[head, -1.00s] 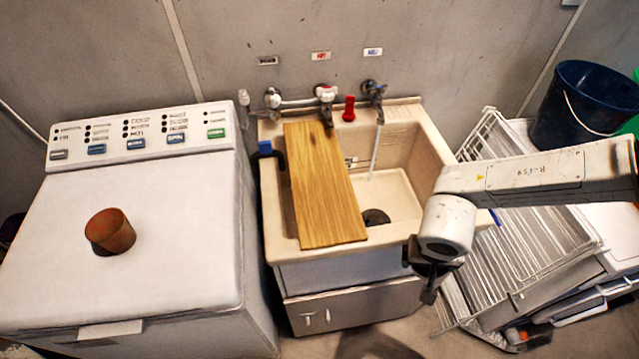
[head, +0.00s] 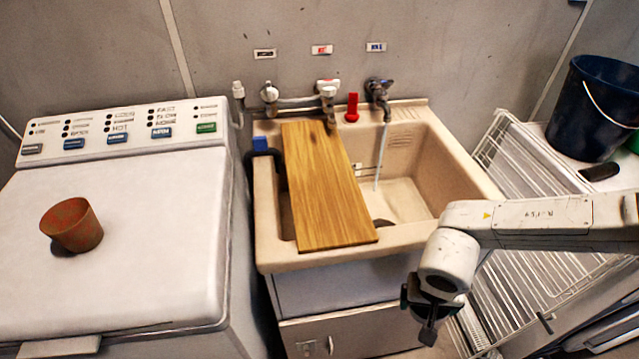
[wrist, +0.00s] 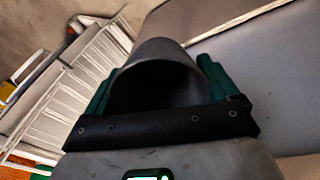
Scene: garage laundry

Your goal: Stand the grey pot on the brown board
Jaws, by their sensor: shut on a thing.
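The grey pot (wrist: 168,52) shows in the wrist view between the two green fingers of my gripper (wrist: 158,82); its wide dark opening faces the camera. My gripper is shut on it. In the head view my gripper (head: 428,318) hangs to the right of the sink's front, below and right of the board's near end, and the pot cannot be clearly made out there. The brown board (head: 325,190) lies across the left part of the sink, from the tap side to the front rim, with nothing standing on it.
A rust-brown pot (head: 72,226) stands on the white washing machine (head: 130,280) at left. Taps (head: 328,92) and a red object (head: 352,107) line the back of the sink (head: 462,165). A wire rack (head: 540,270) and dark blue bucket (head: 592,110) are at right.

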